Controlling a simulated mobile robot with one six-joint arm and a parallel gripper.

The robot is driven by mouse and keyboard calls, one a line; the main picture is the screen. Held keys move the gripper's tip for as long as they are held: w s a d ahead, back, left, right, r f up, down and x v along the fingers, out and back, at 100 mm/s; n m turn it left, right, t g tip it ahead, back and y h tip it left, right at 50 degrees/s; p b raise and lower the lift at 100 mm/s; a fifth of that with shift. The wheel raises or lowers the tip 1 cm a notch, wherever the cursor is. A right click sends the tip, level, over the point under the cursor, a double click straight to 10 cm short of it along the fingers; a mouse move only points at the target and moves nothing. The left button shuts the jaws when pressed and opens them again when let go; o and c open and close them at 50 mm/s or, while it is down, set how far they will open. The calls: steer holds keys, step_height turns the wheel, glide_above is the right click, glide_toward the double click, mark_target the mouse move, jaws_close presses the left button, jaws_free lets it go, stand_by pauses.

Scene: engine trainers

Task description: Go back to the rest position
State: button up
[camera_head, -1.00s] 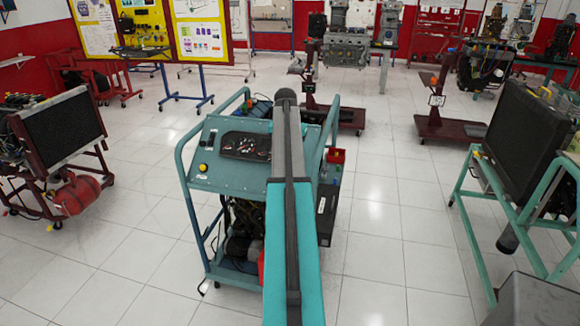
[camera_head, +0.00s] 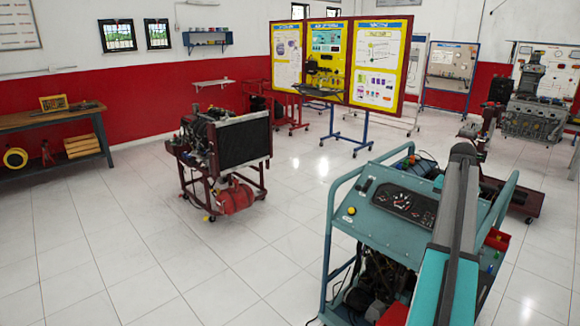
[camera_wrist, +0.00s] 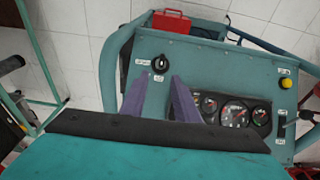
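The teal engine trainer (camera_head: 400,208) stands at the lower right in the head view, with a gauge panel (camera_head: 405,204) on its sloped top. My arm reaches over its right side, and my gripper cannot be made out there. In the wrist view, the two purple fingers of my gripper (camera_wrist: 159,76) are apart with nothing between them. They show in front of the trainer's panel, near a black rotary switch (camera_wrist: 160,63) and left of round gauges (camera_wrist: 234,113). I cannot tell the distance to the panel.
A radiator engine stand (camera_head: 240,143) with a red tank is left of the trainer. Poster boards (camera_head: 378,65) stand behind, and a workbench (camera_head: 50,120) is at the left wall. A grey engine (camera_head: 533,121) is at the right. The floor at front left is clear.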

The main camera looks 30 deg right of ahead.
steer(key=w+a+f+n+g+y, duration=0.1)
steer(key=w+a+f+n+y, duration=0.15)
steer(key=w+a+f, duration=1.15)
steer(key=a+f+n+g, duration=0.1)
steer(key=a+f+n, duration=0.1)
steer(key=a+f, duration=0.95)
steer(key=a+f+n+g, duration=0.1)
steer(key=a+f+n, duration=0.1)
steer(key=a+f, duration=0.95)
steer(key=s+a+f+n+g, duration=0.2)
steer(key=s+a+f, duration=0.45)
steer(key=a, duration=0.45)
steer(key=s+a+f+n+g, duration=0.1)
steer(key=s+a+f+n, duration=0.1)
steer(key=s+a+f, duration=0.7)
steer(key=s+a+f+n, duration=0.1)
steer(key=s+a+n, duration=0.1)
steer(key=s+a, duration=0.3)
steer(key=s+a+f+n+b, duration=0.1)
steer(key=s+a, duration=0.5)
steer(key=s, duration=0.6)
steer(key=shift+s+a+f+n, duration=0.2)
steer(key=shift+s+n, duration=0.15)
steer(key=shift+n, duration=0.2)
